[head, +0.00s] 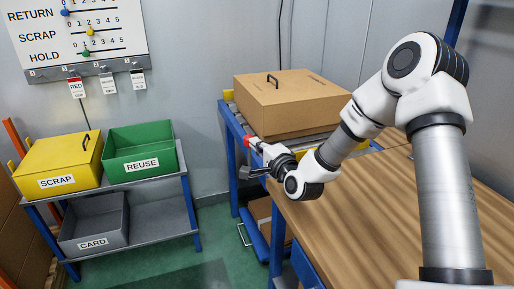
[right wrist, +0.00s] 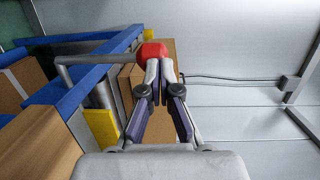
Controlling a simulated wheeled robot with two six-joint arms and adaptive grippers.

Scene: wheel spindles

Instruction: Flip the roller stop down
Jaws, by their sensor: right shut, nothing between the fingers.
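The roller stop appears as a grey lever arm (right wrist: 90,58) with a red knob (right wrist: 152,49) at its end, at the near end of the roller conveyor. In the head view the red knob (head: 251,141) shows just in front of the cardboard box. My right gripper (right wrist: 159,70) is shut and empty, its fingertips at the red knob. I cannot tell whether they touch it. In the head view my right gripper (head: 259,146) reaches over from the wooden table. The lever's pivot is hard to make out. My left gripper is not in view.
A closed cardboard box (head: 285,105) sits on the blue-framed roller conveyor (head: 231,122). The wooden table (head: 375,215) is clear. A shelf at left holds a yellow SCRAP bin (head: 57,165), a green REUSE bin (head: 142,155) and a grey CARD bin (head: 92,225).

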